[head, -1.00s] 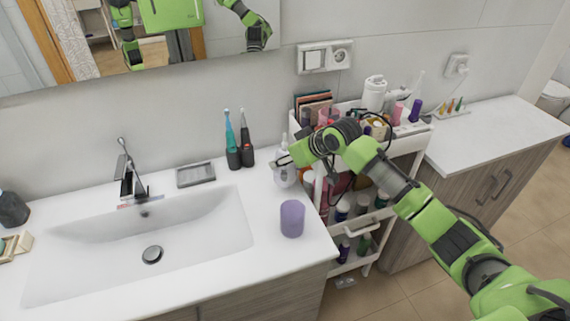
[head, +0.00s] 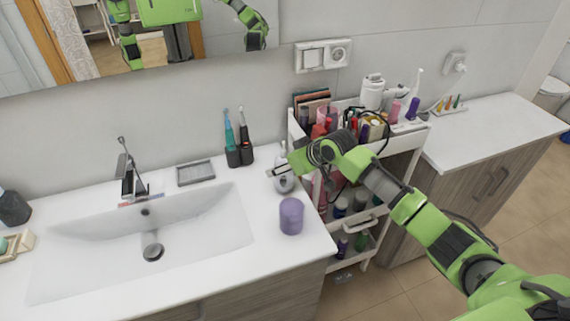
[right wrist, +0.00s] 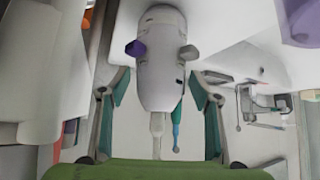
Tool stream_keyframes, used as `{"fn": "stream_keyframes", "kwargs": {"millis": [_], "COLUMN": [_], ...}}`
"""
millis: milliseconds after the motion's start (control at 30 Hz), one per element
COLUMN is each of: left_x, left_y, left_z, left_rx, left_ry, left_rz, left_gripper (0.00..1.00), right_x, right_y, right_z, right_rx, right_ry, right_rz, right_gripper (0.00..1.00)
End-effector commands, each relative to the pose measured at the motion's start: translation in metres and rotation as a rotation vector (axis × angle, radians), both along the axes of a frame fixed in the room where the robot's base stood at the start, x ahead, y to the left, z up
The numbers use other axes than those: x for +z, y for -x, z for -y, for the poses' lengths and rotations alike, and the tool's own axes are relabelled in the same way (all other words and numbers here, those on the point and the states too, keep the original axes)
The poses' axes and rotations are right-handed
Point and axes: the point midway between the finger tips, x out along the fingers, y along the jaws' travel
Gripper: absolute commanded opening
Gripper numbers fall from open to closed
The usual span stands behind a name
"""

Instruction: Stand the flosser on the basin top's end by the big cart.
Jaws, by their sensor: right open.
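The flosser (head: 284,183), a white rounded bottle-like device, stands upright on the right end of the white basin top (head: 262,215), beside the cart. My right gripper (head: 279,169) is at the flosser's upper part. Its fingers are open, one on each side of the flosser, with gaps visible in the right wrist view. My left gripper is not directly in view.
The big white cart (head: 351,228), full of bottles, stands right of the basin top. A purple cup (head: 291,216) is in front of the flosser. A dark holder with two toothbrushes (head: 239,155) and a grey soap dish (head: 195,173) are to the left.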

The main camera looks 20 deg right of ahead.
Motion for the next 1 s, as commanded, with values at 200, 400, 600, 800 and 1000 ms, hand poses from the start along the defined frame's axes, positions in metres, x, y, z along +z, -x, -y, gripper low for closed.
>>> {"fn": "stream_keyframes", "kwargs": {"millis": [200, 400, 600, 800, 1000], "left_x": [-0.003, -0.011, -0.018, -0.021, -0.021], "left_y": [0.000, -0.001, -0.001, -0.001, -0.001], "left_z": [0.000, -0.001, -0.002, -0.002, -0.002], "left_rx": [-0.001, -0.001, -0.001, -0.001, 0.000], "left_ry": [0.000, -0.002, -0.002, -0.002, -0.003], "left_rz": [0.000, 0.001, 0.001, 0.001, 0.002], "left_gripper": [0.62, 0.62, 0.62, 0.62, 0.62], "right_x": [0.012, 0.039, 0.067, 0.084, 0.088], "right_y": [0.009, 0.033, 0.059, 0.074, 0.077], "right_z": [0.005, 0.017, 0.029, 0.035, 0.036], "right_rx": [0.000, 0.000, 0.001, 0.001, 0.000], "right_ry": [0.000, 0.003, 0.004, 0.001, 0.000], "right_rz": [0.002, 0.004, 0.003, 0.000, 0.000], "right_gripper": [0.58, 0.58, 0.58, 0.58, 0.58]}}
